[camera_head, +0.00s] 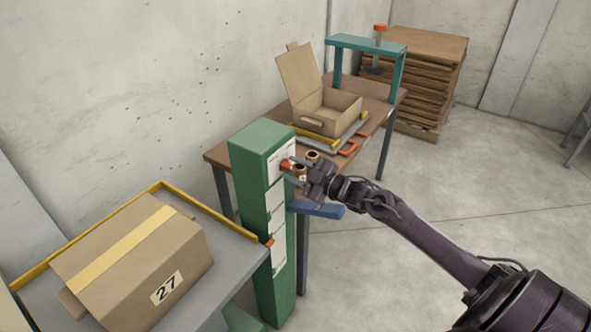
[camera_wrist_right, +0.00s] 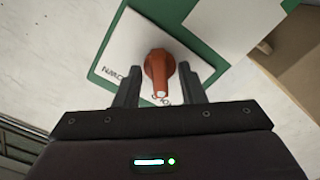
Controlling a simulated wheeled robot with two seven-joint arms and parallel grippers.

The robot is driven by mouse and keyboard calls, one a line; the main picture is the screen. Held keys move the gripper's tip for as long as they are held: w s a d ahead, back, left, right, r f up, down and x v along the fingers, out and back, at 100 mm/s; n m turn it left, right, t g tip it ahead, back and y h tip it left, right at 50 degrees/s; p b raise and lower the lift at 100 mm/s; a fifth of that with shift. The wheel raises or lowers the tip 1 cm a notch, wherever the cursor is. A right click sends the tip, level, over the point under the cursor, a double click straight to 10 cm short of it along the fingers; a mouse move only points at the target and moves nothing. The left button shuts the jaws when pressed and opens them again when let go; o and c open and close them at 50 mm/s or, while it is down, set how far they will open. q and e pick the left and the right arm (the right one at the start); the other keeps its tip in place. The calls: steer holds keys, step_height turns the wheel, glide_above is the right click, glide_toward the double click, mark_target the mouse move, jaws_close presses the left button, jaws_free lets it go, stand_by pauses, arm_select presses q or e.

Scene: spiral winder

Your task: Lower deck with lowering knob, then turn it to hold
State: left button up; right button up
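The orange lowering knob (camera_head: 286,164) sits on a white label plate on the upper part of a green column (camera_head: 263,140). In the right wrist view the knob (camera_wrist_right: 160,70) has a white mark at its near end, and the plate (camera_wrist_right: 118,48) carries upside-down lettering, partly hidden. My right gripper (camera_head: 303,178) is at the column's face. Its open fingers (camera_wrist_right: 160,90) stand on either side of the knob, with a gap visible on each side. A grey deck (camera_head: 238,262) with a yellow rail stands left of the column. My left gripper is out of view.
A closed carton marked 27 (camera_head: 135,262) lies on the grey deck. Behind the column, a wooden table (camera_head: 222,154) carries an open carton (camera_head: 328,112) and a teal frame (camera_head: 366,45). A blue ledge (camera_head: 318,209) is just below my right gripper.

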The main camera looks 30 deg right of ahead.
steer(key=shift+c, duration=0.5)
jaws_close()
